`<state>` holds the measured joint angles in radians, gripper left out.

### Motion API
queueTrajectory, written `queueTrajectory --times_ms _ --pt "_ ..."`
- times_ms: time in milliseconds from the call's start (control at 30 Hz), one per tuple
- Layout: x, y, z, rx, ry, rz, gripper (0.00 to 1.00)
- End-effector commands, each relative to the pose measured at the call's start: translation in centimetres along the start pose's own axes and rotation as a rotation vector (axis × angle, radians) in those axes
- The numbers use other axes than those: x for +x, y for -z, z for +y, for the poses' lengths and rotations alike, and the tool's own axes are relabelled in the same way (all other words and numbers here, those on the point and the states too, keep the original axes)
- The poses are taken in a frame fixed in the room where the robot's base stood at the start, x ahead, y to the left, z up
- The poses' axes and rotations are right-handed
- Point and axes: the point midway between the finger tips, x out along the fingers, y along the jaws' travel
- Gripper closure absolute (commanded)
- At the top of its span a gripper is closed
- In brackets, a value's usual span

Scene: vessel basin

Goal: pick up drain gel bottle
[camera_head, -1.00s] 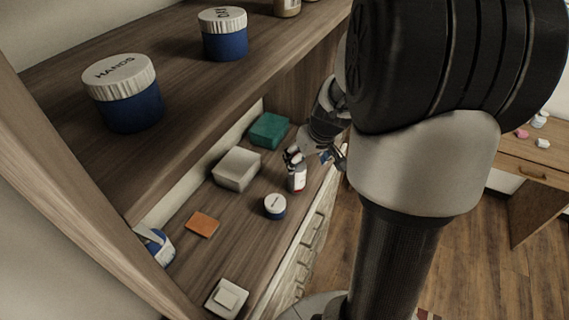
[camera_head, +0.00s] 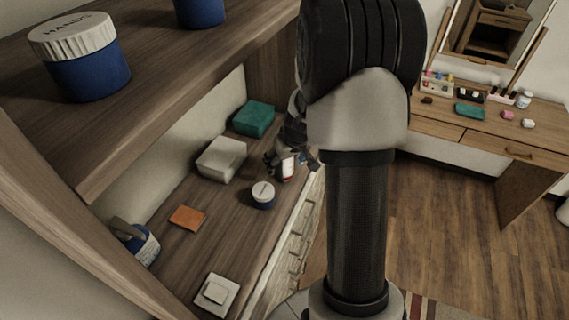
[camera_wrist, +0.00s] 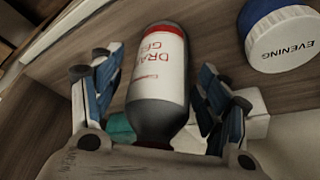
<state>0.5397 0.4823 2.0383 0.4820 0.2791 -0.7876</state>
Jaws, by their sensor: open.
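The drain gel bottle (camera_wrist: 158,75) is grey with a white label and red lettering. In the wrist view it lies between the two open fingers of my gripper (camera_wrist: 155,95), with a small gap visible on each side. In the head view my gripper (camera_head: 290,160) is at the lower shelf, around the bottle (camera_head: 288,170), which is partly hidden by the fingers.
A white-lidded blue jar marked EVENING (camera_wrist: 282,35) stands close beside the bottle; it also shows in the head view (camera_head: 263,196). A white box (camera_head: 221,158), a teal box (camera_head: 254,119) and an orange sponge-like block (camera_head: 187,217) lie on the shelf. The upper shelf (camera_head: 150,110) overhangs.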

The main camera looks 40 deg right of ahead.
Motion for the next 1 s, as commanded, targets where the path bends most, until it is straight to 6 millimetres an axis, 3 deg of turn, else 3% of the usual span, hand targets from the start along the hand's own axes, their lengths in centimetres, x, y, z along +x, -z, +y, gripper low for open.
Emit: queueTrajectory --times_ms 167,900,1000 --pt "-0.08 0.04 -0.01 0.0 0.0 0.0 0.32" --pt "-0.08 0.01 -0.01 0.0 0.0 0.0 0.81" --pt "-0.1 0.05 0.0 0.0 0.0 0.001 0.84"
